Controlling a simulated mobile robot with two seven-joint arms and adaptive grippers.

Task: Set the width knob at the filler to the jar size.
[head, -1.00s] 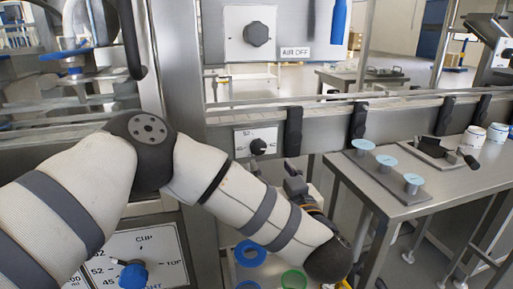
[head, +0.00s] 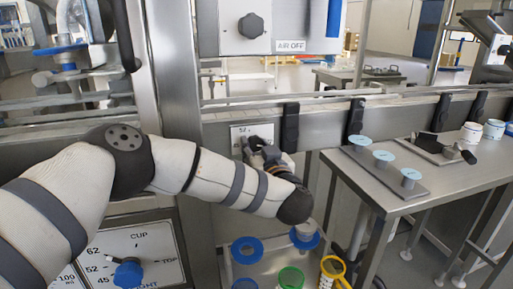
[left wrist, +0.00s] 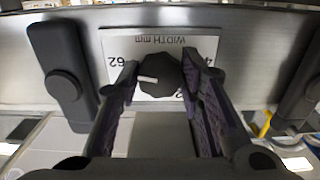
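The width knob (left wrist: 160,75) is black with a white pointer mark and sits on a white plate (left wrist: 118,45) lettered "WIDTH mm", upside down in the left wrist view. The pointer faces left there, towards the side with the 62. My left gripper (left wrist: 160,80) is open with one finger on each side of the knob; the right-hand finger is close to it, and I cannot tell if it touches. In the head view my left gripper (head: 256,148) is at the plate (head: 251,131) on the rail and hides the knob. My right gripper is out of view.
Black brackets (head: 290,127) (left wrist: 62,80) flank the plate along the rail. A steel table (head: 385,193) at right holds cyan-topped discs and white jars (head: 472,134). Coloured rings (head: 247,250) lie below my arm. A larger dial (head: 128,273) labelled CUP is at lower left.

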